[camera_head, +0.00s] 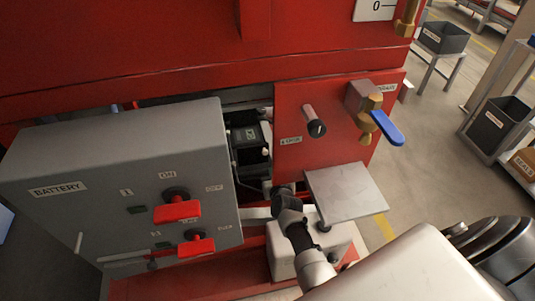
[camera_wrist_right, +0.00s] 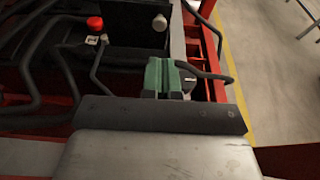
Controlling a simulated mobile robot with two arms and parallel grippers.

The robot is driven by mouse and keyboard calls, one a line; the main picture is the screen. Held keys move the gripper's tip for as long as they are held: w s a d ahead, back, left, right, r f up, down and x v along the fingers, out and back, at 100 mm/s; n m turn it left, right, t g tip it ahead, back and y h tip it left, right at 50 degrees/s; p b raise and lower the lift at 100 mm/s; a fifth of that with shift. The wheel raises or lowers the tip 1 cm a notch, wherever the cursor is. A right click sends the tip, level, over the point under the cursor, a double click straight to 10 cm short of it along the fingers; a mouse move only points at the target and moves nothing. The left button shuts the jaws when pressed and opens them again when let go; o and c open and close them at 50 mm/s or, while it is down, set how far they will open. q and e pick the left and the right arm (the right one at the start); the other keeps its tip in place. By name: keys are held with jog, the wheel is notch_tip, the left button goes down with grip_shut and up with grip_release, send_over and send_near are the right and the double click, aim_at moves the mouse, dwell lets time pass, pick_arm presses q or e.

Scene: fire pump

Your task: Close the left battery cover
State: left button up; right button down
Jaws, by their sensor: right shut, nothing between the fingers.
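I cannot tell for sure which part is the left battery cover. In the head view a grey panel (camera_head: 95,165) labelled BATTERY, with two red-handled switches, stands at the left. Black battery parts (camera_head: 248,145) show in the gap right of it. A flat light-grey plate (camera_head: 345,190) lies right of my right wrist. My right gripper (camera_head: 285,198) is a small dark shape by the gap. In the right wrist view its green fingers (camera_wrist_right: 167,76) are shut together and empty, above black battery parts with a red cap (camera_wrist_right: 95,23). My left gripper is not in view.
A red panel (camera_head: 310,95) with a brass valve and blue lever (camera_head: 383,127) stands right of the gap. Hoses (camera_wrist_right: 212,55) and cables run close around my fingers in the wrist view. Open floor (camera_head: 440,130) and dark bins (camera_head: 497,125) are at the right.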

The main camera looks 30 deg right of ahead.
aim_at(266, 154)
jog(key=b+x, duration=0.8)
jog(key=x, duration=0.1)
jog(key=shift+w+d+f, duration=0.1)
jog(key=shift+w+f, duration=0.05)
jog(key=shift+w, duration=0.25)
